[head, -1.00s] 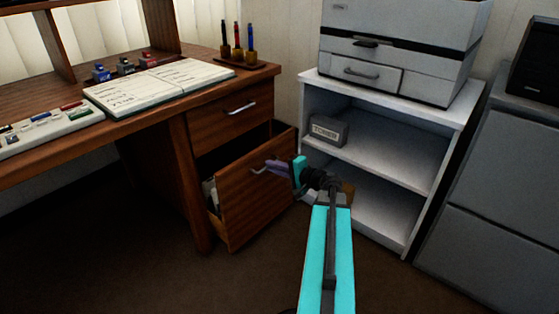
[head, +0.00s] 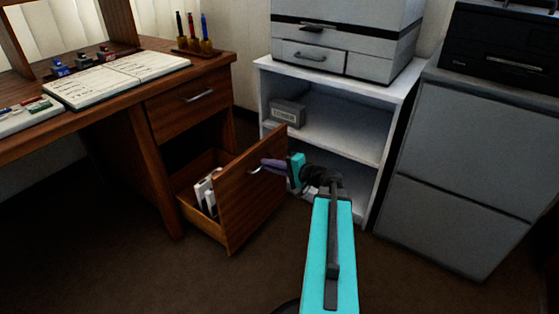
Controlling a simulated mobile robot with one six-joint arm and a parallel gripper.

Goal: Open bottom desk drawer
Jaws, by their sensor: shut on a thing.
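The bottom desk drawer (head: 250,202) stands well out from the wooden desk (head: 150,165), with white items (head: 206,192) showing inside it. Its metal handle (head: 255,170) is on the front panel, partly hidden by my gripper. My gripper (head: 264,165) reaches in from the right with its purple fingers shut on the handle. The top drawer (head: 190,104) above is shut.
A white shelf unit (head: 345,140) with a toner box (head: 288,112) and a printer (head: 345,35) stands close behind the drawer. A grey cabinet (head: 455,160) stands at the right. The dark floor in front is clear.

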